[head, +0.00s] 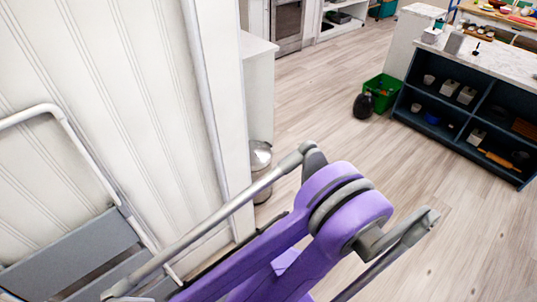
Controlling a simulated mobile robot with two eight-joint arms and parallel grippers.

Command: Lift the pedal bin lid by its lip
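A small silver bin (260,157), which looks like the pedal bin, stands on the floor beyond the white wall's end. Its rounded top shows and appears closed. The bin's left side is cut off by the white wall edge, and a grey bar crosses in front of its lower body. The lip and any pedal are too small or hidden to make out. Neither my left nor my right gripper can be made out in the head view.
A purple and grey jointed structure (350,207) fills the lower middle, close by. A grey slatted chair-like frame (75,255) stands at left. A green crate (381,91) and black rounded object (363,106) sit by the dark shelf unit (465,117).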

